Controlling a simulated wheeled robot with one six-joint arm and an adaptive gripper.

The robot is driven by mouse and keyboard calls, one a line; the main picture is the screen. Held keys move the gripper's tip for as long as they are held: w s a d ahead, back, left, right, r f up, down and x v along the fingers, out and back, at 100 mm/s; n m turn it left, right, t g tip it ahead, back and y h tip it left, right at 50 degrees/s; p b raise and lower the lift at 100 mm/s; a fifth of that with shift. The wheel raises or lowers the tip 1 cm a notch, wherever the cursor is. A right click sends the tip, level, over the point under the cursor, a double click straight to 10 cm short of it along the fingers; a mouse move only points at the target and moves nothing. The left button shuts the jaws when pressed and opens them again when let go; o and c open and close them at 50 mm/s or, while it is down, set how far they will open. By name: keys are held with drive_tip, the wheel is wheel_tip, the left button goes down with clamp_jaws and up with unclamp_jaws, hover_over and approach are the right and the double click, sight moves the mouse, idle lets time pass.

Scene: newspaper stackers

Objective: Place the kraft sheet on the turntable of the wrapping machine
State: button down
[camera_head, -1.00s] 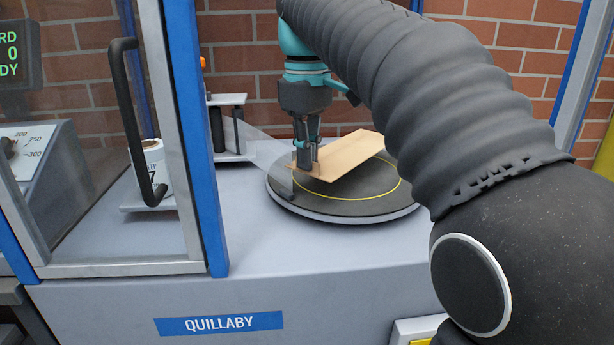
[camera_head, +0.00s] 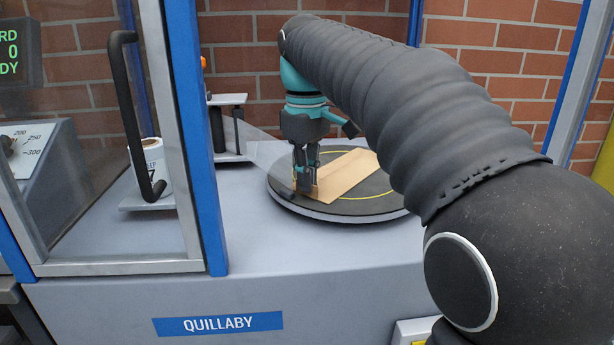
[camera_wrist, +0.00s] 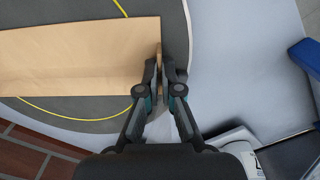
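The tan kraft sheet (camera_head: 346,174) is over the dark round turntable (camera_head: 374,207), which has a yellow ring. It lies at or very near the surface; I cannot tell whether all of it touches. My gripper (camera_head: 306,187) points down at the sheet's near left end, close to the turntable's left rim. In the wrist view my gripper (camera_wrist: 160,62) has its fingers close together on either side of the sheet's edge, pinching it. The rest of the sheet (camera_wrist: 80,58) extends to the left over the turntable (camera_wrist: 172,20). My arm hides the turntable's right side.
Clear film (camera_head: 262,150) stretches from the roll stand (camera_head: 228,100) towards the turntable's left. A blue post (camera_head: 195,130) and a glazed door with a black handle (camera_head: 135,120) stand at the left. The grey machine top (camera_head: 260,235) in front is clear.

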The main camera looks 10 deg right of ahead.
drive_tip(key=c, duration=1.3)
unclamp_jaws()
drive_tip(key=shift+s+a+r+p, duration=0.1)
drive_tip(key=shift+r+p, duration=1.2)
drive_tip(key=shift+r, duration=4.85)
